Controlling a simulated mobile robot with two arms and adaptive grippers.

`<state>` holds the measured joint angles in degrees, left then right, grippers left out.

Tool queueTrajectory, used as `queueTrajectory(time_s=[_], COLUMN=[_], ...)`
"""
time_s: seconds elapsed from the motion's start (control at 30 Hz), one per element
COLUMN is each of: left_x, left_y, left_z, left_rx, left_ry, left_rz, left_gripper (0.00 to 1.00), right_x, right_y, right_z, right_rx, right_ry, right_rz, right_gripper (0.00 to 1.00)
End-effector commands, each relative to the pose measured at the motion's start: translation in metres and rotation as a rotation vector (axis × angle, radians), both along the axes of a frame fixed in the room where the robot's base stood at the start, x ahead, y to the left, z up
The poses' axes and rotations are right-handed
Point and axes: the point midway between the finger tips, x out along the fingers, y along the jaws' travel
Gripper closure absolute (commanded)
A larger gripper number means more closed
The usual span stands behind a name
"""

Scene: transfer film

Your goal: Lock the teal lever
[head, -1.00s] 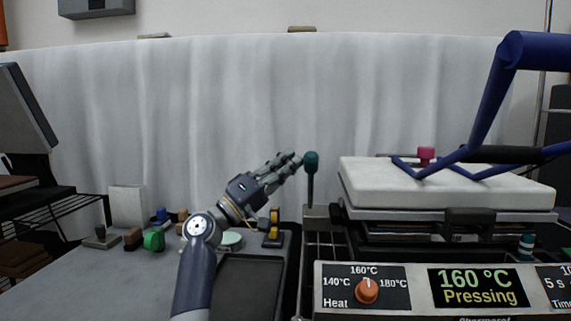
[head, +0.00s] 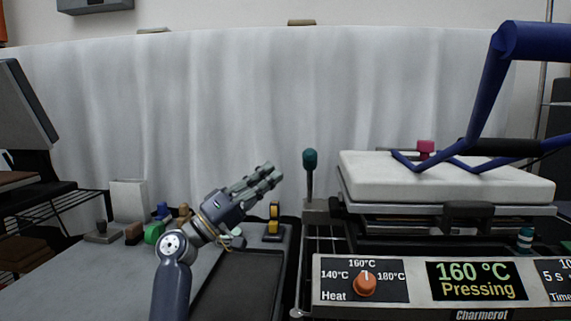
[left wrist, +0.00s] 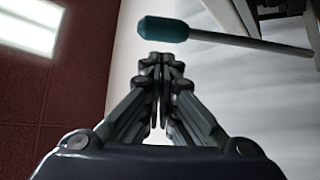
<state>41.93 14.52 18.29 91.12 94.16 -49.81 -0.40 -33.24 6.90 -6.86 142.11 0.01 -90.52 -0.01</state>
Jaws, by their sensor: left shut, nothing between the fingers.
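The teal lever (head: 310,160) stands upright on a grey block at the left side of the heat press, its teal knob on top of a dark rod. It also shows in the left wrist view (left wrist: 163,29), lying across the top just beyond the fingertips. My left gripper (head: 272,174) is shut and empty, to the left of the lever and apart from it. Its closed fingers show in the left wrist view (left wrist: 160,62). My right gripper is not in view.
The heat press (head: 446,180) with a white top and blue handle arm fills the right side; its display (head: 477,282) reads 160 °C Pressing. An orange heat knob (head: 364,284) is in front. A dark tray (head: 235,285) and several small objects lie on the grey table at left.

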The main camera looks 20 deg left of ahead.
Motion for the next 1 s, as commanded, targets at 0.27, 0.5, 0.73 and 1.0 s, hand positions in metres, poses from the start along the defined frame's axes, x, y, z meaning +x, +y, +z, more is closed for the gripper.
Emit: queueTrajectory(time_s=[0.27,0.5,0.73,1.0], left_x=[-0.029,-0.035,-0.035,-0.035], left_y=[0.026,0.031,0.031,0.031], left_z=[-0.022,-0.025,-0.025,-0.025], left_rx=[-0.003,-0.006,-0.006,-0.006], left_ry=[-0.001,-0.002,-0.002,-0.003], left_rz=[0.003,0.005,0.005,0.006], left_gripper=[1.0,1.0,1.0,1.0], right_x=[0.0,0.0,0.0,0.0], right_y=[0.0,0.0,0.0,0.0], right_z=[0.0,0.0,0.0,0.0], right_rx=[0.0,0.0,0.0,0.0], right_ry=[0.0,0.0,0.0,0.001], right_rz=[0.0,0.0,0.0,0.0], right_gripper=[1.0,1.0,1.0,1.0])
